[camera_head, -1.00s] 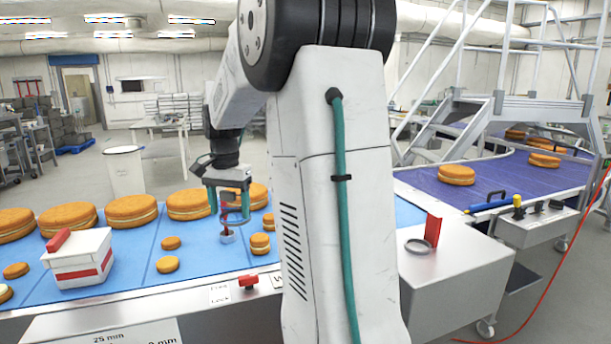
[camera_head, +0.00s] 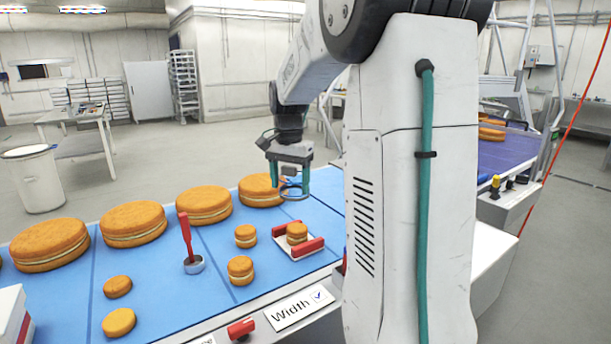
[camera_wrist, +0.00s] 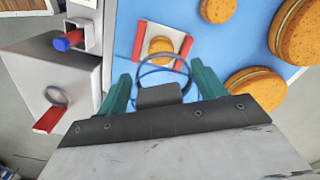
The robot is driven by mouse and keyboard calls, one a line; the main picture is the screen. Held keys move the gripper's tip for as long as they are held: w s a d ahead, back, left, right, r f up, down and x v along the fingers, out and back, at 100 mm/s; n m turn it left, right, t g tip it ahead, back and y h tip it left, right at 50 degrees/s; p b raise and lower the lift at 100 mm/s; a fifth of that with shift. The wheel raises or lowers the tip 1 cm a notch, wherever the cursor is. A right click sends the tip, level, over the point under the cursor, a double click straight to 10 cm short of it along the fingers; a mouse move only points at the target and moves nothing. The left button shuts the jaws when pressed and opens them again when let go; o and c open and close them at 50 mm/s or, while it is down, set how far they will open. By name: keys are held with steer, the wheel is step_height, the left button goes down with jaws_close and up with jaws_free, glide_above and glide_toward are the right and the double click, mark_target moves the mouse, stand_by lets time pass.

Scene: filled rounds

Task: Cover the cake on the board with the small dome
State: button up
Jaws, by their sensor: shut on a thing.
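The small cake (camera_head: 297,232), two orange-brown rounds with pale filling, sits on the board (camera_head: 284,247), a white plate with red bars on two opposite sides. The wrist view shows the cake (camera_wrist: 161,45) and the board (camera_wrist: 143,42) beyond my fingers. My gripper (camera_head: 290,180) is shut on the small dome (camera_head: 294,196), of which mainly a thin ring-like rim and a dark grip show; its clear wall is hard to make out. In the wrist view the dome (camera_wrist: 158,96) hangs between the green fingers (camera_wrist: 160,92). It is in the air, apart from the board.
A red-handled tool with a round metal cup (camera_head: 193,264) stands on the blue belt (camera_head: 160,262), left of the board. Small cakes (camera_head: 240,270) lie close by. Large cakes (camera_head: 204,205) line the far side.

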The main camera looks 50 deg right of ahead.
mark_target(293, 233)
steer(key=shift+s+d+f, duration=0.1)
steer(key=shift+d+f, duration=0.25)
steer(key=shift+f, duration=0.35)
steer(key=shift+a, duration=0.1)
steer(key=shift+f, duration=6.45)
steer(key=shift+s+f, duration=0.1)
steer(key=shift+f, duration=0.1)
steer(key=shift+s+a+f, duration=0.1)
steer(key=shift+a+f, duration=0.05)
steer(key=o, duration=1)
